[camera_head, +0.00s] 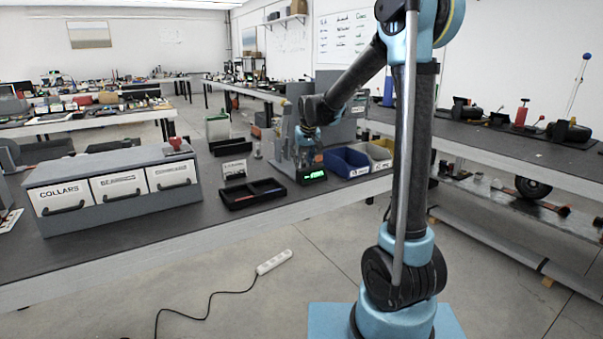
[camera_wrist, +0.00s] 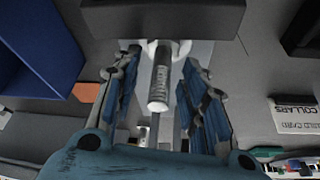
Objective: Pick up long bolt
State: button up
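In the wrist view a grey metal rod with a ribbed, thread-like part, which looks like the long bolt (camera_wrist: 159,82), points toward the camera between my fingers. Its far end meets a pale piece beneath a dark block. My gripper (camera_wrist: 160,92) is open, with one blue-padded finger on each side of the rod and a gap showing on both sides. In the head view my gripper (camera_head: 308,135) is at the grey bench machine (camera_head: 282,142) with a green display. The bolt cannot be made out there.
A blue bin (camera_head: 346,162) and a yellow bin (camera_head: 380,158) stand right of the machine. A black divided tray (camera_head: 252,193) lies in front of it to the left. A labelled drawer unit (camera_head: 115,187) is further left. A power strip (camera_head: 274,262) lies on the floor.

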grip_shut()
jog(key=shift+r, duration=0.1)
